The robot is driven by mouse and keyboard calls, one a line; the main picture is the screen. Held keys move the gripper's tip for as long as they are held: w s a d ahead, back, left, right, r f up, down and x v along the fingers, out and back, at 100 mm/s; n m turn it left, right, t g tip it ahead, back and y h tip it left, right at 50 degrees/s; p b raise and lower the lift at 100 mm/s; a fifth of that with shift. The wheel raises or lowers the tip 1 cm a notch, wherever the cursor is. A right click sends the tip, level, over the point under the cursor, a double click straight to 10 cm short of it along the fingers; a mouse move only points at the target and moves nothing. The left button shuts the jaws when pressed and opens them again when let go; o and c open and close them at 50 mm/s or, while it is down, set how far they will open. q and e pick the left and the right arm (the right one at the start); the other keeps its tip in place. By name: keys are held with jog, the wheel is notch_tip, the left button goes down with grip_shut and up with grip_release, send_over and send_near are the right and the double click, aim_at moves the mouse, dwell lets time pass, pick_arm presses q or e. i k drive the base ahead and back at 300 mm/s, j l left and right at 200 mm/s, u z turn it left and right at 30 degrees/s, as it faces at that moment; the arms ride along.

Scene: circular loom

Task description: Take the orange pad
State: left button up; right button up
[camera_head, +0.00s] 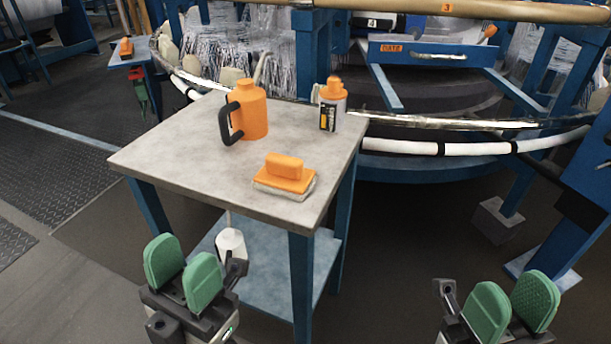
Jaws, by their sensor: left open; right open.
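The orange pad (285,175) lies on the grey table top (180,146), near its front right part. It has an orange block handle on top and a pale layer underneath. My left gripper (184,273) is open and empty, low in front of the table's front left side and apart from the pad. My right gripper (511,305) is open and empty at the lower right, to the right of the table and well away from the pad.
An orange jug (244,111) with a black handle and a bottle with an orange cap (332,104) stand behind the pad. The loom's curved white rail (470,149) runs behind the table.

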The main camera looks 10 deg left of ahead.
aim_at(281, 174)
jog(key=j+z, duration=0.85)
jog(key=k+j, duration=0.1)
jog(key=j, duration=0.3)
jog(key=j+z, duration=0.1)
jog(key=j, duration=0.25)
jog(key=k+j+z, duration=0.1)
jog(key=j, duration=0.3)
jog(key=k+j, duration=0.2)
jog(key=j, duration=0.15)
jog(key=k+j+z, duration=0.1)
jog(key=j, duration=0.3)
